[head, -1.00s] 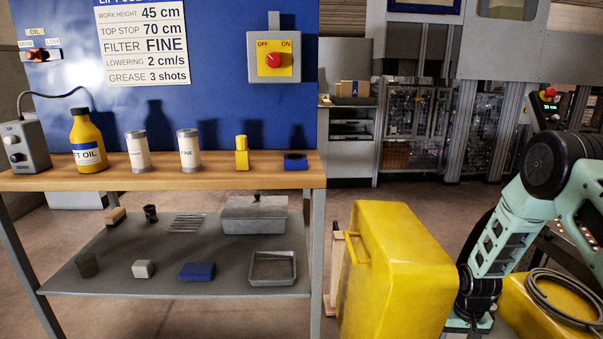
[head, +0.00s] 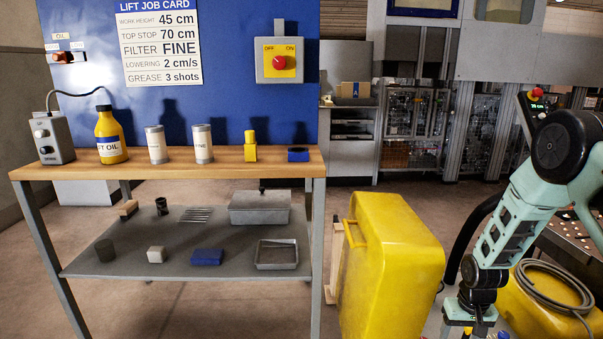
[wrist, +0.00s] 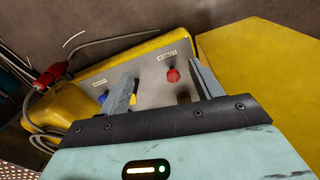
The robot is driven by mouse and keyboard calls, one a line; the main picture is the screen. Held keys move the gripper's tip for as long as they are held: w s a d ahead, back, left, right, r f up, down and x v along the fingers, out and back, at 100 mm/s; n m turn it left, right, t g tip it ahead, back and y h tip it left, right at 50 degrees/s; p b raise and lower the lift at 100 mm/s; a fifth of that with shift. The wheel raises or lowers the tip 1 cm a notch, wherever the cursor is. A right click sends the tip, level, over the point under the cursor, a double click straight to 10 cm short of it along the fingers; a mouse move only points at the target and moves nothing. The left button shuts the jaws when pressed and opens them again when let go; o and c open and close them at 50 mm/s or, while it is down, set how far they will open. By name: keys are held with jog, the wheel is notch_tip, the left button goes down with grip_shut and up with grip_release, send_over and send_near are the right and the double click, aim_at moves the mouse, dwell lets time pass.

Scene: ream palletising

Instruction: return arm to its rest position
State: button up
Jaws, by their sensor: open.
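My arm (head: 511,222) stands at the right of the head view, its upper part bent over and its lower part reaching down. My gripper (wrist: 165,82) shows in the wrist view with its two grey fingers spread apart and nothing between them. Beyond the fingers is a grey panel with a red knob (wrist: 173,75) and a blue button on a yellow machine (wrist: 62,101). In the head view the fingers are hidden at the bottom edge.
A yellow cabinet (head: 392,265) stands close left of my arm. A workbench (head: 240,165) with bottles and cans is at the left, with a lower shelf (head: 125,262). A coiled cable (head: 550,285) lies on the yellow machine at the right. Bare floor lies behind the cabinet.

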jog(key=s+a+r+t, duration=0.1)
jog(key=s+a+r, duration=0.15)
jog(key=r, duration=0.55)
jog(key=s+a+r, duration=0.2)
jog(key=s+r, duration=0.1)
jog(key=r, duration=0.6)
jog(key=s+a+r+n+t, duration=0.1)
jog(key=s+a+r+t, duration=0.15)
jog(key=s+r, duration=0.85)
jog(key=s+a+r+n+g+p, duration=0.15)
jog(key=s+a+n, duration=0.25)
jog(key=s+a, duration=0.4)
jog(key=s+a+n+g+b, duration=0.15)
jog(key=s+a+n, duration=0.35)
jog(key=a, duration=0.6)
notch_tip(320, 180, up, 29)
jog(key=s+m+p, duration=0.1)
jog(key=p, duration=2.9)
jog(key=shift+d+r+g+y, duration=0.15)
jog(key=shift+d+g+y, duration=0.05)
jog(key=shift+g+y, duration=0.15)
